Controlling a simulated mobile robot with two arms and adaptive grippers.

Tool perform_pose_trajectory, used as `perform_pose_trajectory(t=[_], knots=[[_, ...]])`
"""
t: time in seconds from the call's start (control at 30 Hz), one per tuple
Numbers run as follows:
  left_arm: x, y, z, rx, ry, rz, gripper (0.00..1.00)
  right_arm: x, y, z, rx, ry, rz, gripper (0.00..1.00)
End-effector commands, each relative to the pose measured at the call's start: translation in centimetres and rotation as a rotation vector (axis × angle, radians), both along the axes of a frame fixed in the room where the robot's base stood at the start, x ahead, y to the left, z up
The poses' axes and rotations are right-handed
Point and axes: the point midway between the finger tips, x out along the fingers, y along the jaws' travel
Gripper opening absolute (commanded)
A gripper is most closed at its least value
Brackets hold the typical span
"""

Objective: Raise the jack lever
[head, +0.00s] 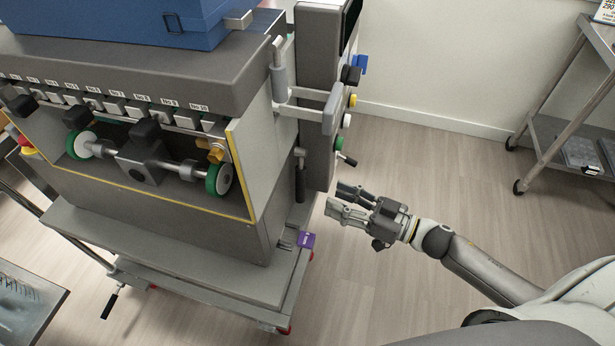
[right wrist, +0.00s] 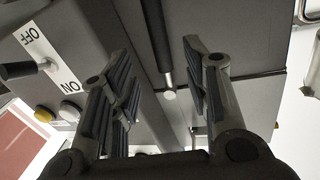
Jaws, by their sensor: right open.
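A lever with a black grip and a metal shaft (head: 300,180), which looks like the jack lever, hangs nearly upright on the right side of the grey machine. In the right wrist view a dark rod with a metal end (right wrist: 157,40), likely this lever, shows in the gap between my fingers, beyond them and apart from them. My right gripper (head: 340,202) is open and empty, to the right of the lever and slightly lower in the head view, its fingers pointing at the machine. It also shows in the right wrist view (right wrist: 158,75). My left gripper is out of view.
A control column (head: 316,90) with coloured buttons and a small black switch lever (head: 347,160) stands above my right gripper. An ON/OFF label (right wrist: 45,58) shows in the right wrist view. A purple tag (head: 307,240) sits low on the machine base. Floor at right is clear up to a cart (head: 550,150).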

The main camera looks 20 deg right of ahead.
Motion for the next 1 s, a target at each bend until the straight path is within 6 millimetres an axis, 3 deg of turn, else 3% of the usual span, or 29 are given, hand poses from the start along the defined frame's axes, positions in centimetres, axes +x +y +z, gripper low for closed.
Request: perform_pose_trajectory(t=[0.23,0.5,0.9,1.0], knots=[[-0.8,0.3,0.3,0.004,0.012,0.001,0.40,3.5,3.3,0.2,0.002,-0.005,-0.003,0.43],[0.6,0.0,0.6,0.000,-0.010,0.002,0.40,6.2,5.9,0.1,0.000,-0.002,-0.003,0.43],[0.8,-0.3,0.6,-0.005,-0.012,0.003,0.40,6.8,6.5,0.0,-0.001,0.000,-0.003,0.43],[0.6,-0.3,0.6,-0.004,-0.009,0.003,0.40,6.7,6.5,0.0,-0.002,-0.001,-0.003,0.32]])
